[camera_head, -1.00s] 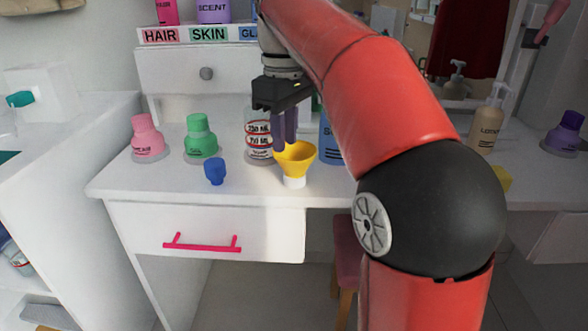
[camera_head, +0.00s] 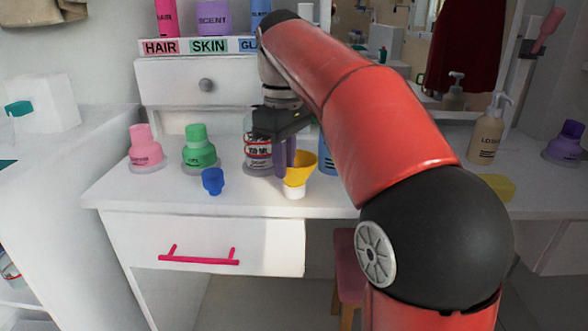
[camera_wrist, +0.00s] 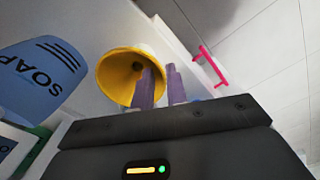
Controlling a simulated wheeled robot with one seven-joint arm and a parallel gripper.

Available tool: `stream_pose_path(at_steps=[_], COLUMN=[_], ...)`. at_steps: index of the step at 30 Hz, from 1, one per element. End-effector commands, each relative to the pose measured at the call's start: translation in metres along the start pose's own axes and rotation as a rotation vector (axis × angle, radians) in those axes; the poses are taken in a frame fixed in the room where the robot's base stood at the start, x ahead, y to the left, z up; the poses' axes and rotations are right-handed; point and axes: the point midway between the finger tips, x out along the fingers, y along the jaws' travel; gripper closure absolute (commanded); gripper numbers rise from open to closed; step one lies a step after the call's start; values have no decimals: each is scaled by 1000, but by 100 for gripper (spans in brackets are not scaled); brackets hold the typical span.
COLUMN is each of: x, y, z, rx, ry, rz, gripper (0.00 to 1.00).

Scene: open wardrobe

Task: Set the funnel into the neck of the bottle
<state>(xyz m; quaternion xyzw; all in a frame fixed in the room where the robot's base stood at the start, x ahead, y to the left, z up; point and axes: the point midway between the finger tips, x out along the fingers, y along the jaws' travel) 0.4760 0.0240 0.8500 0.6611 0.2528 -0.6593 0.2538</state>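The yellow funnel (camera_head: 302,174) stands wide mouth up on a white lower part at the front of the white tabletop. My gripper (camera_head: 284,157) points down at its left rim, with two purple fingers a small gap apart. In the wrist view the funnel (camera_wrist: 117,76) shows its open mouth; one finger overlaps the mouth and the other lies past the rim. I cannot tell whether they touch it. A clear bottle (camera_head: 255,151) with red-ringed ML marks stands just behind and left of my gripper, partly hidden by it; its neck is hidden.
A small blue stopper-like piece (camera_head: 213,181) lies left of the funnel. Green (camera_head: 200,150) and pink (camera_head: 145,147) bottles stand further left. A blue soap bottle (camera_head: 326,158) is close behind the funnel, half covered by my arm; it also shows in the wrist view (camera_wrist: 40,75).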

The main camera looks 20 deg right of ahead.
Motion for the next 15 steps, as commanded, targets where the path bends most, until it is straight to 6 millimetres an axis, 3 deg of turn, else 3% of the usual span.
stream_pose_path(at_steps=[15], x=[-6], y=[0], z=[0], rx=[-1], ry=[-3], rz=[-4], gripper=[100])
